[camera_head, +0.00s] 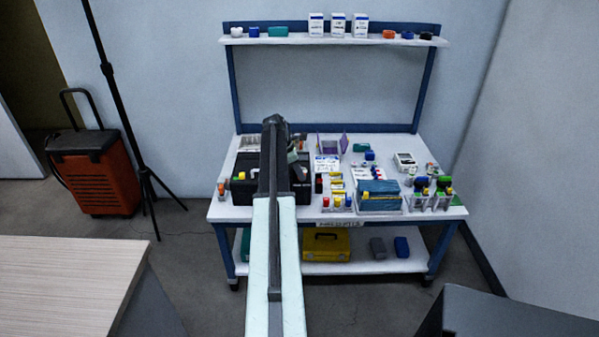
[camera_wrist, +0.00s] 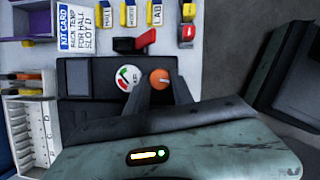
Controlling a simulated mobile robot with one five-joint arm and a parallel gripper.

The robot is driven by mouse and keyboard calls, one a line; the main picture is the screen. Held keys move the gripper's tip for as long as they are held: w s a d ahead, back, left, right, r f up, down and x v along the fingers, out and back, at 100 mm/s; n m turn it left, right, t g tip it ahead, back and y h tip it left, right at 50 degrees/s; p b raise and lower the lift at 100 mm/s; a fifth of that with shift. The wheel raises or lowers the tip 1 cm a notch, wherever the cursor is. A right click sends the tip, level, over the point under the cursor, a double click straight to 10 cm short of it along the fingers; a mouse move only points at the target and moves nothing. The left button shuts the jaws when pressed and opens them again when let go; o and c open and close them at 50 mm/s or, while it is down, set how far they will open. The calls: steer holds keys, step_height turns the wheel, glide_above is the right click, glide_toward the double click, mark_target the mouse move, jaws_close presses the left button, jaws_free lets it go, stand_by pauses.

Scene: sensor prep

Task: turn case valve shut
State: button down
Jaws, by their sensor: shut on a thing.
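The black case (camera_wrist: 104,78) lies on the workbench, and it also shows in the head view (camera_head: 242,187), partly hidden behind my arm. On its panel are a round white dial (camera_wrist: 128,78) with red and green marks and, right beside it, the round orange valve knob (camera_wrist: 160,77) with a pale line across it. My gripper (camera_wrist: 161,87) reaches over the case from below in the wrist view. Its two dark fingers stand on either side of the orange knob and are shut on it. In the head view the fingertips are hidden by my arm.
A kit card (camera_wrist: 77,27), several small labelled boxes and a red-handled part (camera_wrist: 133,42) lie close beyond the case. A white rack (camera_wrist: 30,135) stands at its left. The bench (camera_head: 236,212) holds bins and bottles to the right; a shelf (camera_head: 270,41) is above.

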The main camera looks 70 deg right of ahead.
steer(key=m, duration=0.2)
steer(key=m+y, duration=0.1)
steer(key=shift+w+d, duration=0.3)
steer(key=shift+m+g+y, duration=0.3)
steer(key=shift+m+y, duration=0.5)
steer(key=shift+m, duration=1.1)
steer(key=c, duration=1.1)
jaws_free()
steer(key=shift+f, duration=0.1)
steer(key=shift+s, duration=0.1)
steer(key=p+v, duration=0.7)
steer(key=v, duration=0.1)
